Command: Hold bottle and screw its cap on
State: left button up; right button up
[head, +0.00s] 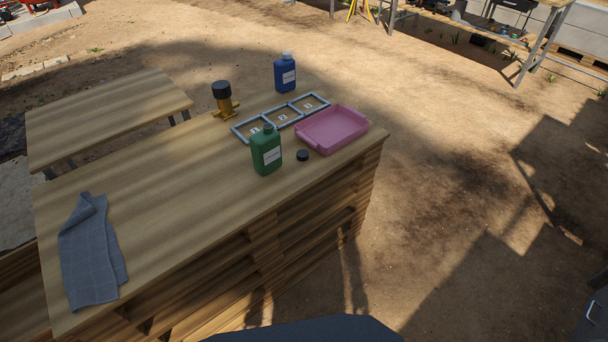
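A green bottle (266,155) with a white label stands upright near the front edge of the wooden table. Its short neck looks green and bare, though it is small in the view. A small black cap (303,155) lies on the table just right of the green bottle, apart from it. A blue bottle (285,77) with a white label stands upright at the back of the table, with a pale grey top on its neck. Neither of my grippers shows in the head view.
A grey frame (263,112) with three numbered compartments lies behind the green bottle. A pink tray (331,128) sits at the right end of the table (160,190). A brass fitting with a black top (222,91) stands behind; a grey cloth (90,255) lies left. The middle-left tabletop is clear.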

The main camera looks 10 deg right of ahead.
aim_at(265, 146)
jog(key=z, duration=0.45)
jog(key=i, duration=1.25)
jog(key=u, duration=0.7)
